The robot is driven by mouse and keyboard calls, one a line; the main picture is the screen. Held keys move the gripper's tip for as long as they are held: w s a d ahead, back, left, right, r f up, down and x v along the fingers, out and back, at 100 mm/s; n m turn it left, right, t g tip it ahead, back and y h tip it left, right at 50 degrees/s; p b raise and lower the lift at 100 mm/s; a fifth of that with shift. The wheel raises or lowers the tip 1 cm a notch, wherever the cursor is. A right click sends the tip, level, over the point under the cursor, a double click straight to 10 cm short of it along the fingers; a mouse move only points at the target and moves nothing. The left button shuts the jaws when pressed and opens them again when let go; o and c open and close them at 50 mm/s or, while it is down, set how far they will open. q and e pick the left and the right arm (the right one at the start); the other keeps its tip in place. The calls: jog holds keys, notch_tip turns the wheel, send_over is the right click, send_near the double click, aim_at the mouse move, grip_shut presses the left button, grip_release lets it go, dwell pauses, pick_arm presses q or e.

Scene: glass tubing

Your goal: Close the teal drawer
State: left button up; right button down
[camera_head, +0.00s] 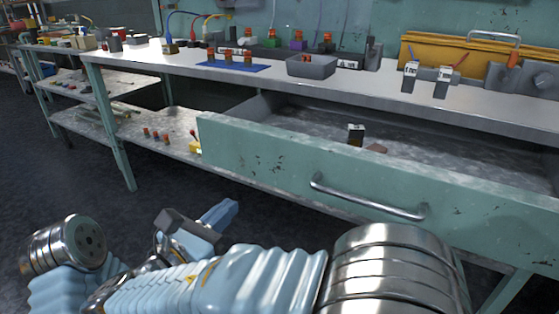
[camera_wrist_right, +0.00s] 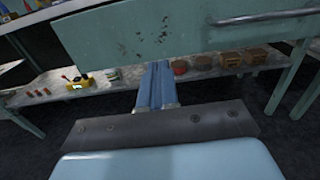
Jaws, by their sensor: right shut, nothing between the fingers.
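The teal drawer (camera_head: 270,163) stands pulled out from under the workbench, with its worn front panel facing me. A curved metal handle (camera_head: 368,199) is fixed across the panel. Inside the drawer lie a small box-like item (camera_head: 355,133) and a brownish piece (camera_head: 376,149). My right gripper (camera_head: 222,213) is shut and empty, low in front of the drawer and apart from the panel. In the right wrist view its blue fingers (camera_wrist_right: 158,85) are together below the drawer front (camera_wrist_right: 140,38), and the handle (camera_wrist_right: 262,17) is to the right. My left gripper is not identifiable.
The benchtop (camera_head: 330,85) holds a grey tray (camera_head: 312,67), a blue mat (camera_head: 228,67) with parts, and a yellow case (camera_head: 450,56). A lower shelf (camera_head: 160,143) with small items runs under the bench. The dark floor (camera_head: 110,200) in front is clear.

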aim_at(275, 164)
jog(key=x, duration=1.4)
jog(key=shift+w+d, duration=0.2)
jog(key=shift+w, duration=0.1)
pick_arm(q)
jog(key=shift+w+d+f, duration=0.1)
jog(key=shift+w+f, duration=0.1)
jog(key=shift+w, duration=0.1)
pick_arm(e)
jog(key=shift+w+d, duration=0.3)
jog(key=shift+w, duration=0.15)
jog(key=p+x, duration=0.4)
jog(key=x, duration=2)
jog(key=shift+w+d+p, duration=0.1)
jog(key=shift+d+p, duration=0.1)
jog(key=shift+p, duration=0.15)
jog(key=shift+w+d, duration=0.15)
pick_arm(q)
jog(key=r, duration=0.1)
jog(key=d+r, duration=0.1)
jog(key=r, duration=0.1)
jog(key=s+r, duration=0.1)
jog(key=r, duration=0.1)
jog(key=shift+d+r, duration=0.15)
jog(key=shift+d, duration=0.2)
pick_arm(e)
jog(key=shift+d+r, duration=0.15)
jog(key=shift+r, duration=0.05)
